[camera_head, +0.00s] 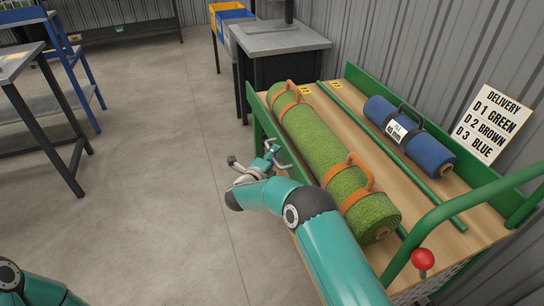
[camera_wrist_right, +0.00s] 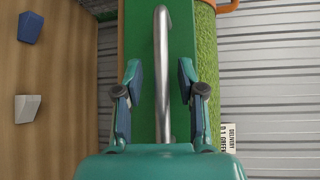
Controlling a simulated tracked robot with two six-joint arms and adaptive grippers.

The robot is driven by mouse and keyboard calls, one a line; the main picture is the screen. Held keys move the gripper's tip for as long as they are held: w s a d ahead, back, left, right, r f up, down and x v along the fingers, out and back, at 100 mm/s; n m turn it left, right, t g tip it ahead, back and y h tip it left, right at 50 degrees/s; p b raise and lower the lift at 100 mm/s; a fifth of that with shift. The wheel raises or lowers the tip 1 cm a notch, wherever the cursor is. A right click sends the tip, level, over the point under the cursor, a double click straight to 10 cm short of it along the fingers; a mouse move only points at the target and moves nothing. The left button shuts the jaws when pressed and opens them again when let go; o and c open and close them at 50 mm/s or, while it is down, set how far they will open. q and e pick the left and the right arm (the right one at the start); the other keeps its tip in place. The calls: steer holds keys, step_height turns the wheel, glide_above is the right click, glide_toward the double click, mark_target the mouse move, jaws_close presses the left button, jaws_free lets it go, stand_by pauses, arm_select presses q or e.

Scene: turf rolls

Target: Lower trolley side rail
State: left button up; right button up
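The green trolley (camera_head: 262,122) holds two turf rolls on its wooden deck. Its near green side rail stands along the deck's left edge, partly hidden by my right arm. In the right wrist view the green rail (camera_wrist_right: 182,30) carries a bent metal handle (camera_wrist_right: 162,60). My right gripper (camera_head: 268,158) is beside the outer face of this rail. In the wrist view its fingers (camera_wrist_right: 159,82) are open, one on each side of the handle, with gaps visible. Of my left arm, only a link shows at the lower left; its gripper is out of view.
A green turf roll (camera_head: 315,140) with orange straps lies just inside the near rail. A blue roll (camera_head: 400,130) lies beyond a green divider bar (camera_head: 385,150). A red knob (camera_head: 423,260) is at the trolley's handle end. The floor (camera_head: 170,170) to the left is clear.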

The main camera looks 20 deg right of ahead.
jaws_close()
